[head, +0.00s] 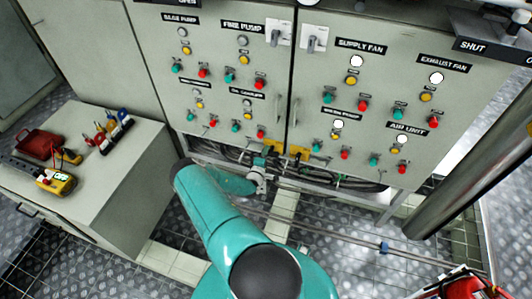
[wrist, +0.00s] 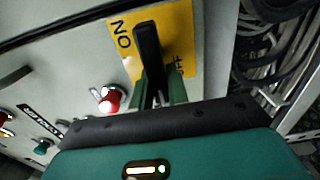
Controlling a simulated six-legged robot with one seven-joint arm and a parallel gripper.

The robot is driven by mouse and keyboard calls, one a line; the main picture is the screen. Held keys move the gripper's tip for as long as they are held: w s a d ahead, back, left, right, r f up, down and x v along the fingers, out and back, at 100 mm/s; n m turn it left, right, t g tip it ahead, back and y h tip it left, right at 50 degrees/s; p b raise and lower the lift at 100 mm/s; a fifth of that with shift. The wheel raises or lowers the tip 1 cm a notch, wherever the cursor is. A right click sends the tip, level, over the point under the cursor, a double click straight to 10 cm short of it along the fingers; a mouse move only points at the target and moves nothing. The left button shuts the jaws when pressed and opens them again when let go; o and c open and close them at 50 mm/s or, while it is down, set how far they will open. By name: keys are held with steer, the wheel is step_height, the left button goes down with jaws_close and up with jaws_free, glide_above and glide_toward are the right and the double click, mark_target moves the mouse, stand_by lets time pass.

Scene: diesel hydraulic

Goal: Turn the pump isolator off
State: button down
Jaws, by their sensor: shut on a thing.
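The isolator's black handle (wrist: 148,45) stands out from a yellow plate (wrist: 182,22) in the wrist view. "ON" is printed at the plate's upper left and "OFF" at its right, partly hidden behind the handle. My gripper (wrist: 156,90) has its green fingers either side of the handle's near end and is shut on it. In the head view, my gripper (head: 262,160) is at the bottom edge of the grey cabinet, by a small yellow plate (head: 271,146). The handle itself is hidden there, and no pump name shows on the plate.
A second yellow plate (head: 299,152) is just right of my gripper. Several buttons and lamps cover the cabinet (head: 215,95) above. A red button (wrist: 110,100) is close left of the fingers. Black cables (wrist: 268,60) hang to the right. A tool bench (head: 140,165) stands left.

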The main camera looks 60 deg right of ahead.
steer(key=c, duration=1.4)
jaws_free()
steer(key=shift+o, duration=0.2)
steer(key=shift+a, duration=0.1)
steer(key=s+a, duration=0.2)
steer(key=a, duration=1.1)
steer(key=shift+a, duration=0.25)
steer(key=shift+s, duration=0.1)
steer(key=s+a, duration=0.1)
steer(key=a, duration=0.7)
steer(key=shift+s, duration=0.1)
